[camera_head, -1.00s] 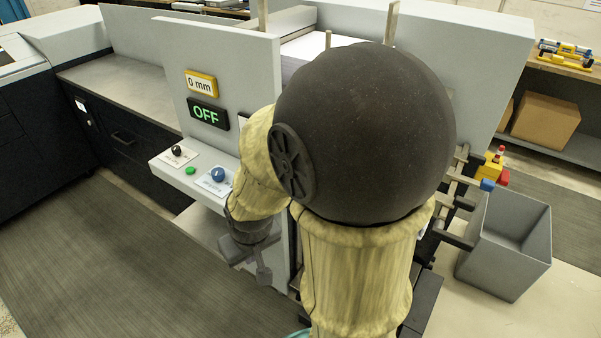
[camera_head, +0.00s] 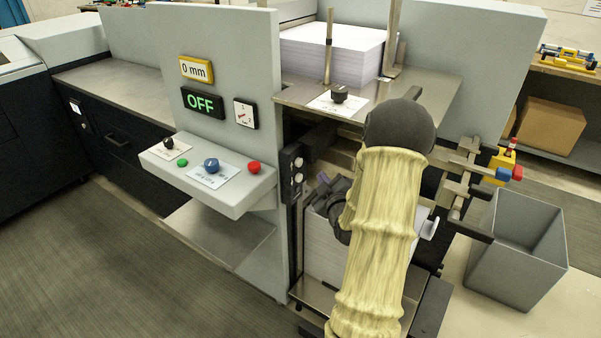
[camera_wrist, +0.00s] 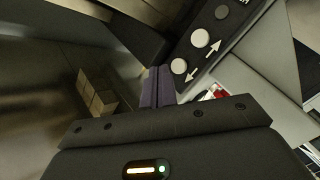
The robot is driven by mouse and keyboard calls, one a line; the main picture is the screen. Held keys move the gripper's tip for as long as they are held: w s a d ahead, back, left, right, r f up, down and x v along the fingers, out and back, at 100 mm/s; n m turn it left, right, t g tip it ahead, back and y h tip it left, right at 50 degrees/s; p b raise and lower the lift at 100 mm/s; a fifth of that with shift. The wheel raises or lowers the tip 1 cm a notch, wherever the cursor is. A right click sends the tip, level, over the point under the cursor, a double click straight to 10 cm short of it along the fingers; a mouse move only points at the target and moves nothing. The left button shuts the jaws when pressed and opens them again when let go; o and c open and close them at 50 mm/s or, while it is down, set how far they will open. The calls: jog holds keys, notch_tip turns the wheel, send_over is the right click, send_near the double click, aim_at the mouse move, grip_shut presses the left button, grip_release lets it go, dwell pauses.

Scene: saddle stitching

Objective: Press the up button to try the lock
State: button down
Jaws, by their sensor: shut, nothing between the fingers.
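A narrow black button panel (camera_head: 292,172) stands on the machine's edge, beside the grey wall. In the wrist view the panel (camera_wrist: 219,34) carries two pale round buttons and one dark button. The up button (camera_wrist: 199,38) has an up arrow beside it; the down button (camera_wrist: 179,66) has a down arrow. My gripper (camera_wrist: 157,73) is shut and empty, its fingertips in the picture to the left of the down button. In the head view my gripper (camera_head: 324,186) is just right of the panel, partly hidden by my arm. Contact with a button cannot be told.
A grey shelf (camera_head: 237,195) with green, blue and red buttons juts out left of the panel. A paper stack (camera_head: 318,245) lies below my gripper. A grey bin (camera_head: 520,252) stands at the right. The floor at the left is clear.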

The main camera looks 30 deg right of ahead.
aim_at(299, 162)
jog(key=d, duration=0.1)
jog(key=s+d+h, duration=0.1)
jog(key=s+d+t, duration=0.1)
jog(key=shift+d+f+h, duration=0.1)
jog(key=shift+d+h, duration=0.05)
jog(key=shift+h, duration=0.15)
jog(key=shift+w, duration=0.1)
jog(key=w+a+p, duration=0.1)
jog(key=w+a, duration=0.2)
jog(key=w, duration=0.5)
jog(key=shift+a, duration=0.2)
jog(key=shift+w, duration=0.15)
dwell(1.7)
jog(key=shift+w+a, duration=0.15)
jog(key=shift+w, duration=0.1)
